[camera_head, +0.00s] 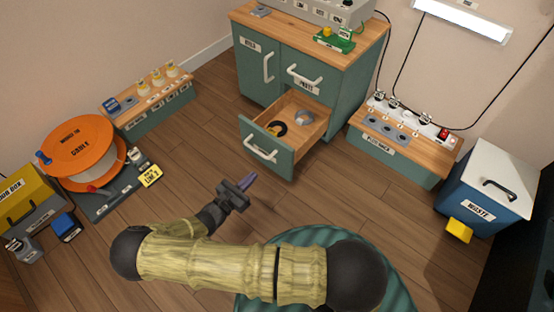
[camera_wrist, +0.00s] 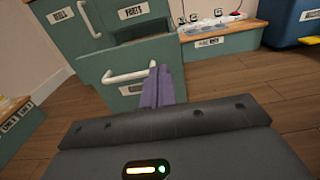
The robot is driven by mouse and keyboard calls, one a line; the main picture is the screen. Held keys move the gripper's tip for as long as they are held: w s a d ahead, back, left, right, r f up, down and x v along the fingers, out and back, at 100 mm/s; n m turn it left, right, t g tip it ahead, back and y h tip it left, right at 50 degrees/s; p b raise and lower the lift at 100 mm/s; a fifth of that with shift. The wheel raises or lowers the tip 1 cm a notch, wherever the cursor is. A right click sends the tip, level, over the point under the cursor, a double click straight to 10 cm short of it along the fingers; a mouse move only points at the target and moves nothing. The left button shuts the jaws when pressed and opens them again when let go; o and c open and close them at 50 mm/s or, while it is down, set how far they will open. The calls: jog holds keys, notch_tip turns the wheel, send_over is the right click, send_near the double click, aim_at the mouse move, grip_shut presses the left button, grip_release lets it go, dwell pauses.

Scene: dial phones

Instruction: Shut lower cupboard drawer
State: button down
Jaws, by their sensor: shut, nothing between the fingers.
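The green cupboard (camera_head: 345,92) with a wooden top stands at the back centre. Its lower drawer (camera_head: 268,160) is pulled out, with a white handle (camera_head: 260,155) on its front. A black ring and a grey ring lie inside it. My gripper (camera_head: 248,180), with purple fingers, is shut and empty in front of the drawer, a little below its handle in the picture. In the wrist view the fingers (camera_wrist: 158,86) overlap the drawer front (camera_wrist: 120,92) just right of its handle (camera_wrist: 125,76); I cannot tell whether they touch.
A low bench with sockets (camera_head: 400,145) stands right of the drawer, and a blue waste bin (camera_head: 487,190) farther right. An orange cable reel (camera_head: 80,150) and a low shelf (camera_head: 150,105) stand left. Wooden floor in front of the drawer is clear.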

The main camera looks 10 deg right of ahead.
aim_at(282, 146)
dwell(0.3)
jog(key=b+x, duration=0.6)
jog(key=x, duration=0.7)
jog(key=shift+f+b, duration=0.15)
jog(key=shift+b, duration=0.25)
jog(key=shift+w+d, duration=0.25)
jog(key=shift+d, duration=0.15)
jog(key=shift+w+r, duration=0.2)
jog(key=shift+r, duration=0.05)
